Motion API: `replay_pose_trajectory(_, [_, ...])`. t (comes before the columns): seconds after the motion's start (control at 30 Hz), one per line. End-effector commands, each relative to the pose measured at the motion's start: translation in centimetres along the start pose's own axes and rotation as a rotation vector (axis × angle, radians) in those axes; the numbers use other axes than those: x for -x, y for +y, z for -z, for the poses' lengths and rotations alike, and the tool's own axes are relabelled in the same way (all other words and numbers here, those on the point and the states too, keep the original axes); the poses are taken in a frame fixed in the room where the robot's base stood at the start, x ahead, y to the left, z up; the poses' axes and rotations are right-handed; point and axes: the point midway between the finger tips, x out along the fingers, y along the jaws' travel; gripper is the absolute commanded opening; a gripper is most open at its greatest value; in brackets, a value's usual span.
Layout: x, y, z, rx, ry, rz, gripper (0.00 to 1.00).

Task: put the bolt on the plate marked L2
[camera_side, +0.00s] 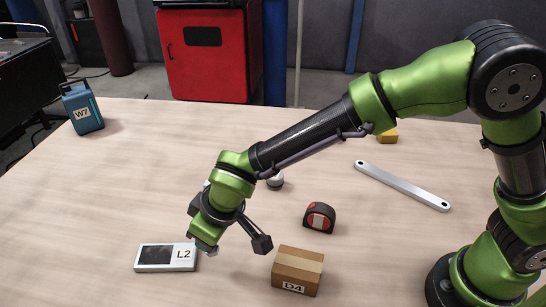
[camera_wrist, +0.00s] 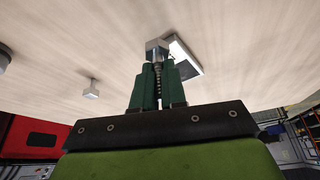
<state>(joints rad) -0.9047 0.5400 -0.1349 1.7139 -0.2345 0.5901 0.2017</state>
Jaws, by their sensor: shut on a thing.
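The bolt (camera_wrist: 156,48) is grey with a hex head and a threaded shank. My gripper (camera_wrist: 155,85) is shut on its shank in the wrist view, with the head sticking out past the green fingertips. In the side view my gripper (camera_side: 205,238) is low over the table, at the right end of the plate marked L2 (camera_side: 152,256). The bolt is mostly hidden there. The plate is a flat pale rectangle with a dark panel and the L2 label. It also shows in the wrist view (camera_wrist: 185,58), partly behind the bolt head. I cannot tell whether bolt and plate touch.
A cardboard box marked D4 (camera_side: 298,268) stands right of my gripper, with a red and black tape measure (camera_side: 319,217) behind it. A silver bar (camera_side: 403,186), a yellow object (camera_side: 387,136) and a blue W7 case (camera_side: 83,110) lie farther off. The table's left middle is clear.

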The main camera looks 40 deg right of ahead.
Motion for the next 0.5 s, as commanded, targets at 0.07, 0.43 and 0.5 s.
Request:
replay_pose_trajectory(0.07, [-1.0,-0.5,1.7,0.000,0.001,0.000,0.00])
replay_pose_trajectory(0.43, [-3.5,-1.8,6.4,0.000,0.000,0.000,0.00])
replay_pose_trajectory(0.5, [-3.5,-1.8,6.6,0.000,0.000,0.000,0.00])
